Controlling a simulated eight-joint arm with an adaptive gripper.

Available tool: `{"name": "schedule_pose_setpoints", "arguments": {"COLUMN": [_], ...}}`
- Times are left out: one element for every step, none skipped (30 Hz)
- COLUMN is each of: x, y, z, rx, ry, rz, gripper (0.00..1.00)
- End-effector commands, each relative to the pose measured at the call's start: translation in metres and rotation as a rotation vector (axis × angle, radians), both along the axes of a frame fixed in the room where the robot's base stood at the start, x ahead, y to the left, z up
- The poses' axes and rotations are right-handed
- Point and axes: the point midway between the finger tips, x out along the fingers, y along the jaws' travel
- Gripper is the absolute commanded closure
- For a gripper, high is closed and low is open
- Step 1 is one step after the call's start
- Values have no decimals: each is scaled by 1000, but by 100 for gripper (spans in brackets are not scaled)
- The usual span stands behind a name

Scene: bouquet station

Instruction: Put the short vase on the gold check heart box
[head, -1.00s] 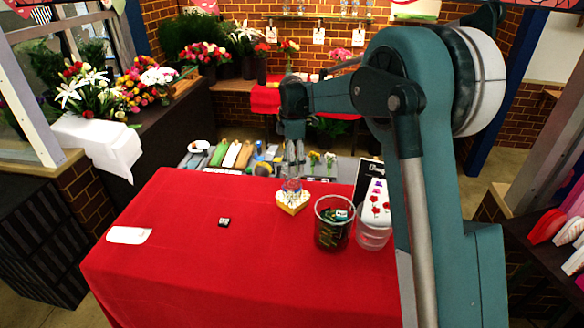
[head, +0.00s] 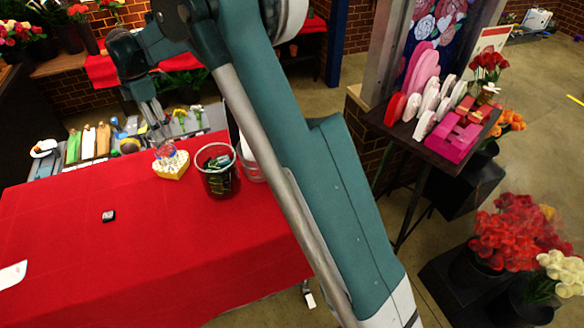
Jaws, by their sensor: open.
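The gold check heart box (head: 172,170) sits near the back edge of the red-covered table, in the middle left of the head view. A small clear vase with blue and red tints (head: 166,152), which looks like the short vase, appears upright on top of the box. Its exact contact with the lid is too small to make out. My gripper (head: 157,128) is open and empty, pointing down just above and behind the vase, with a small gap between them.
A clear bin with dark contents (head: 217,183) stands right of the box, with another clear container (head: 247,170) partly behind my arm. A small black item (head: 108,216) and a white card (head: 12,275) lie on the red table (head: 170,250). Its front is mostly clear.

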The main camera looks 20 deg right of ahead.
Motion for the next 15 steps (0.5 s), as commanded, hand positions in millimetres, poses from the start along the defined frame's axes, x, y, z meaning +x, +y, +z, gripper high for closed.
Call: {"name": "schedule_pose_setpoints", "arguments": {"x": [-3, -4, -6, -8, -10, -14, -16, -19, -23, -27, -30, -34, -38, -42, -47], "y": [-4, -7, -11, -14, -18, -23, -27, -31, -37, -42, -47, -54, -59, -64, -70], "z": [4, 7, 11, 14, 18, 23, 28, 32, 38, 43, 47, 53, 57, 62, 67], "rx": [2, 2, 4, 5, 7, 11, 13, 16, 18, 22, 24, 28, 31, 35, 39], "ry": [-4, -6, -9, -13, -18, -23, -28, -33, -39, -44, -51, -58, -63, -68, -75], "rz": [-12, -21, -36, -48, -61, -82, -97, -115, -138, -158, -176, -203, -221, -241, -266], "gripper": [36, 36, 36, 36, 36, 36, 36, 36, 36, 36, 36, 36, 36, 36, 36]}}
